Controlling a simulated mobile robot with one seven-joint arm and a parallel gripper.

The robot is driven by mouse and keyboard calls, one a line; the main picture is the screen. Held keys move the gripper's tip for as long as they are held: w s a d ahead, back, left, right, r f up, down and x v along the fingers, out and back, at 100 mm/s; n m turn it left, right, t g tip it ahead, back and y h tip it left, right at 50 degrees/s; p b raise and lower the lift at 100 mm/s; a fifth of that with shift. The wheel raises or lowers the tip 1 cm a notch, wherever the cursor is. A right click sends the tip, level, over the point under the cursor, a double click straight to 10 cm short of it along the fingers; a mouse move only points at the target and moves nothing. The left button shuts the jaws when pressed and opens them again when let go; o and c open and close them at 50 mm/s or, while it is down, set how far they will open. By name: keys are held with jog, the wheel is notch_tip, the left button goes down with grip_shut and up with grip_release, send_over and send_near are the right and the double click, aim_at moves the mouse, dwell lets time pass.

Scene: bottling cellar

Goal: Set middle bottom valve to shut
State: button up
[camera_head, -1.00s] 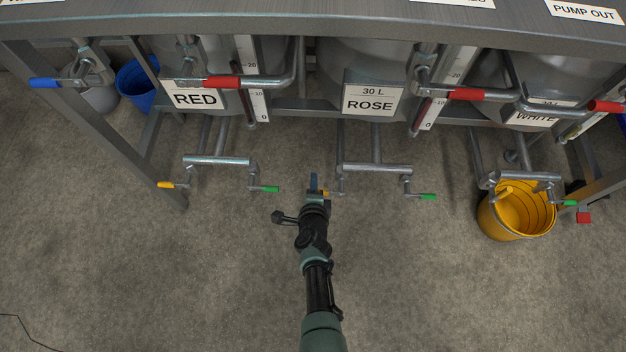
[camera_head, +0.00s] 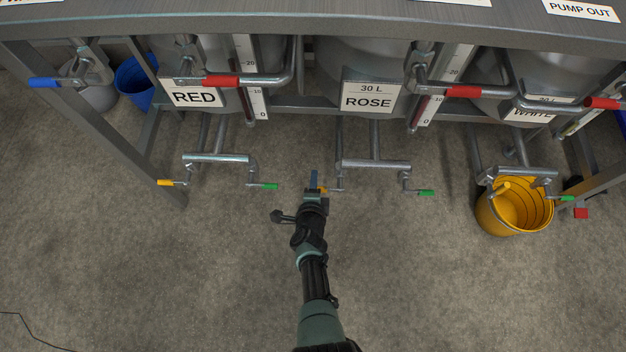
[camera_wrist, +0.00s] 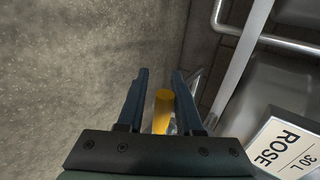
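Under the middle tank, labelled ROSE (camera_head: 369,97), a grey bottom pipe (camera_head: 375,163) carries a yellow-handled valve at its left end and a green valve handle (camera_head: 426,192) at its right end. My gripper (camera_head: 315,178) is at the yellow handle (camera_head: 322,189), which it partly hides in the head view. In the wrist view the yellow handle (camera_wrist: 162,110) stands between the two fingers of my open gripper (camera_wrist: 161,72). A gap shows on either side of the handle. The valve body behind it is mostly hidden by the gripper.
The RED tank's bottom pipe (camera_head: 217,158) with yellow and green handles is to the left. A yellow bucket (camera_head: 490,215) stands under the right tank's pipe. Red handles (camera_head: 463,92) hang above. The floor (camera_head: 180,270) in front is clear.

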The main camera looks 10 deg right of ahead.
jog(key=shift+o, duration=0.9)
jog(key=shift+r, duration=0.1)
jog(key=p+v, duration=0.9)
jog(key=v, duration=0.3)
jog(key=shift+s+a+r+p, duration=0.2)
jog(key=shift+s+p, duration=0.1)
